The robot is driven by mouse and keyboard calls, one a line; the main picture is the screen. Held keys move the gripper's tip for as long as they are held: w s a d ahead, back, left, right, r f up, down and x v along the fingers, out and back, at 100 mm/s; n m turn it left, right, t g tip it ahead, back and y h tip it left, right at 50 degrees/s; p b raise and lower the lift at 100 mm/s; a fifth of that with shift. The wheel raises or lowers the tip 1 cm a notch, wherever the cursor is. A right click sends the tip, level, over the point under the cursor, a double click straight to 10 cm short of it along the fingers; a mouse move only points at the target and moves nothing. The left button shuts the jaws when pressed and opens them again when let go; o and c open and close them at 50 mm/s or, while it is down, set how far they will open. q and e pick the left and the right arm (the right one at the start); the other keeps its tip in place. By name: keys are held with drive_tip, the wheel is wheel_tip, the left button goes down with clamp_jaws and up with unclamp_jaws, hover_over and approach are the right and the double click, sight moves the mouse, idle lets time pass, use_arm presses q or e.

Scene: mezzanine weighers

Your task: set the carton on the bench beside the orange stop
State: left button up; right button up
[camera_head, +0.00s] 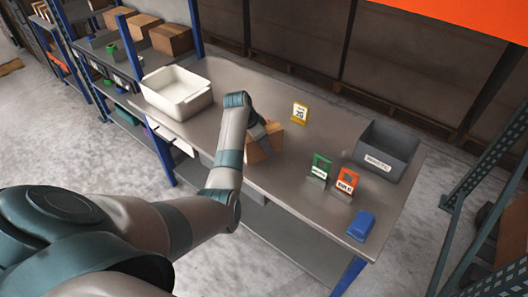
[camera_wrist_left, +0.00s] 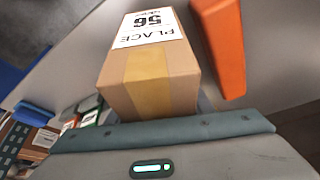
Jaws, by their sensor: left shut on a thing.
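The brown carton (camera_head: 265,145) is near the front edge of the bench (camera_head: 232,77), left of the stops in the head view. My left gripper (camera_head: 258,134) is shut on it; its fingertips are mostly hidden. I cannot tell whether the carton touches the bench top. In the left wrist view the carton (camera_wrist_left: 150,75) fills the middle, with tan tape and a white label reading "PLACE 56". The orange stop (camera_head: 346,183) stands upright on the bench, right of the carton and apart from it. My right gripper is not in view.
A green stop (camera_head: 319,167) stands between carton and orange stop. A yellow stop (camera_head: 299,113) is farther back. A grey bin (camera_head: 386,153) is at the right, a blue object (camera_head: 361,226) at the near right corner, a white tub (camera_head: 177,94) at the left end.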

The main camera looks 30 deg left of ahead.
sight(264, 151)
use_arm(q)
wheel_tip(264, 151, down, 3)
drive_tip(key=shift+r+p, duration=0.2)
drive_tip(key=shift+p, duration=0.45)
drive_tip(key=shift+f, duration=0.6)
drive_tip(key=shift+f, duration=0.2)
drive_tip(key=o, duration=1.4)
drive_tip(key=shift+r, duration=0.15)
